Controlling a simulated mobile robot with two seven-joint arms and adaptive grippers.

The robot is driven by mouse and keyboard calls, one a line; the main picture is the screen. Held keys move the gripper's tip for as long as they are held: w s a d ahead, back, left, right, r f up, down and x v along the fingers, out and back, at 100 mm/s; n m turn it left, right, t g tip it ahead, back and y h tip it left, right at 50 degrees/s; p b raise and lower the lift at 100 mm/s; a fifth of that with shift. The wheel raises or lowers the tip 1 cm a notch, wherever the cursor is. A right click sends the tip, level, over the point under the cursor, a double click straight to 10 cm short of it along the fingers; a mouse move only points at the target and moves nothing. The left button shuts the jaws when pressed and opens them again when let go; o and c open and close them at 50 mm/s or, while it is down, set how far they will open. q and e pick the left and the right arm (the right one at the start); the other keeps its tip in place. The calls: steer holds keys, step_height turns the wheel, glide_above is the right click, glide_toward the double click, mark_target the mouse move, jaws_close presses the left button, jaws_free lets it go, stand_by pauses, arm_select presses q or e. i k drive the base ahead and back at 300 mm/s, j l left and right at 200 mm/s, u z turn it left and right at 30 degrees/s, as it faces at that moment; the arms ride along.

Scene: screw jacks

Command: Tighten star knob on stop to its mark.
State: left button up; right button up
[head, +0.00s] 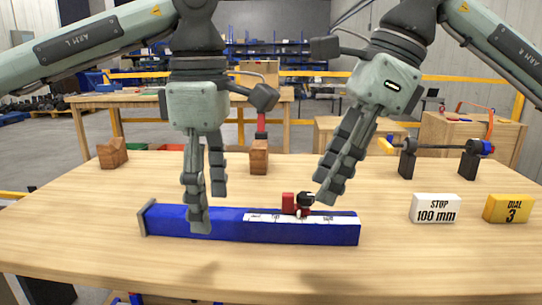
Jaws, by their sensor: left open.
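A blue rail (175,219) with a white scale strip (340,221) lies across the front of the table. A small red stop (288,203) sits on the rail over the scale. A dark star knob (306,198) is at the stop's right side; its mark is too small to make out. My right gripper (331,195) points down and left, with its fingertips close beside the knob. Whether they touch it or are closed I cannot tell. My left gripper (209,207) is open and empty, pointing down at the left half of the rail and hiding part of it.
Behind stand wooden blocks (113,153) (259,157) and a rod on black supports (467,164). The front table edge area is clear.

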mark_target(306, 199)
steer(key=k, duration=1.55)
